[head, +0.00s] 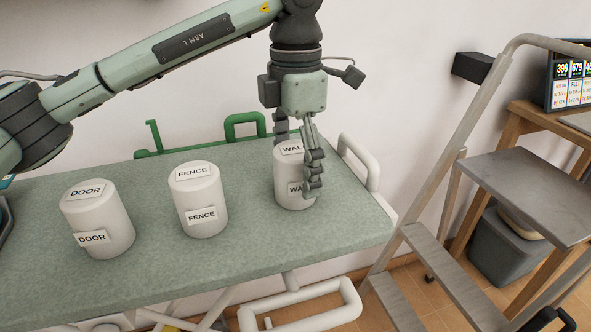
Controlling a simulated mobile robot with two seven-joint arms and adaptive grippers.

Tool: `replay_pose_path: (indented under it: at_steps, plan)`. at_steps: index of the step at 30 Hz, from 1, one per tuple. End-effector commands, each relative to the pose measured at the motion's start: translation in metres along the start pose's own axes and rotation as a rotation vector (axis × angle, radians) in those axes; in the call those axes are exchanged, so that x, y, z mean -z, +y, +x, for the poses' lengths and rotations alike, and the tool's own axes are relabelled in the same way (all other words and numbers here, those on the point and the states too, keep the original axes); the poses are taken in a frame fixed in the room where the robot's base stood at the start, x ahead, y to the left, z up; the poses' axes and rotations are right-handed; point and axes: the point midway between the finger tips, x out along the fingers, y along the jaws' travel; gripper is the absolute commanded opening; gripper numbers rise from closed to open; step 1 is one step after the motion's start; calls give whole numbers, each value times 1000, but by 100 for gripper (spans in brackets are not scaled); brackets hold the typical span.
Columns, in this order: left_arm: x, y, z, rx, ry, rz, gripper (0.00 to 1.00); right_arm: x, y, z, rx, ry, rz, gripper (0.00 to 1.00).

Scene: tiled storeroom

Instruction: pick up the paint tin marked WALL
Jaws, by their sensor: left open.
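The paint tin marked WALL (289,193) is a white cylinder standing upright at the right end of the green-grey table top (250,251). My left gripper (297,178) points down over it, with its open fingers on either side of the tin. The near finger hides part of the tin's front right and its labels. The far finger is partly behind the tin, and I cannot tell whether either finger touches it. Two similar white tins, FENCE (203,200) and DOOR (107,222), stand upright to the left. My right gripper does not show.
A green tubular handle (244,120) runs along the table's back, and a white rail (360,160) rises at its right end. A stepladder (440,150) stands to the right, before a wooden desk and a grey bin (498,250). The table's front strip is clear.

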Motion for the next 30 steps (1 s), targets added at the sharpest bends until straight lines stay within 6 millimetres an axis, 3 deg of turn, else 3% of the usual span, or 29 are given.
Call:
replay_pose_path:
  at_steps: [4, 11, 27, 30]
  plan:
    - [0, 0, 12, 1, 0, 1, 82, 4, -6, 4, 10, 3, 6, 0]
    - [0, 0, 13, 0, -1, 1, 82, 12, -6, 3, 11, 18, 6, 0]
    - [0, 0, 13, 0, -1, 1, 15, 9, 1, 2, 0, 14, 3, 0]
    - [-1, 0, 12, -1, -2, 1, 11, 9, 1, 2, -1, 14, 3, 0]
